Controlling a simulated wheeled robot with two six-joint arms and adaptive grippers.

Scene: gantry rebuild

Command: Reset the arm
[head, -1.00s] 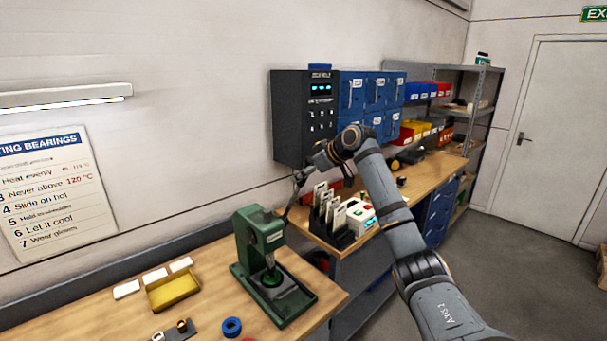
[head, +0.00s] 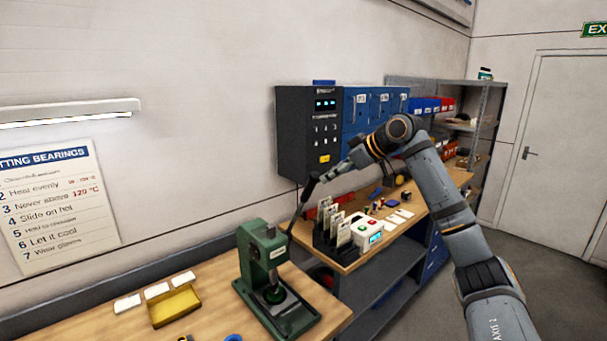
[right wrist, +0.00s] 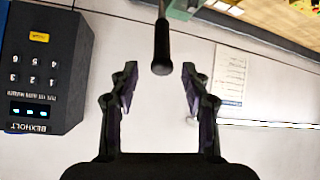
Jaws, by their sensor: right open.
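A green arbor press (head: 263,262) stands on the near wooden bench in the head view. Its lever arm (head: 297,215) points up, tilted to the right, and ends in a black grip. My right gripper (head: 325,178) is just right of the lever's top end. In the right wrist view my right gripper (right wrist: 160,82) is open and empty, and the lever's black grip (right wrist: 162,55) shows between and beyond the fingertips. I cannot tell whether they touch. My left gripper is out of view.
A dark keypad cabinet (head: 308,135) hangs on the wall behind my gripper; it also shows in the right wrist view (right wrist: 45,65). A card rack (head: 335,232) and a white box with a small screen (head: 368,233) stand right of the press. A yellow tray (head: 175,305) lies left of it.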

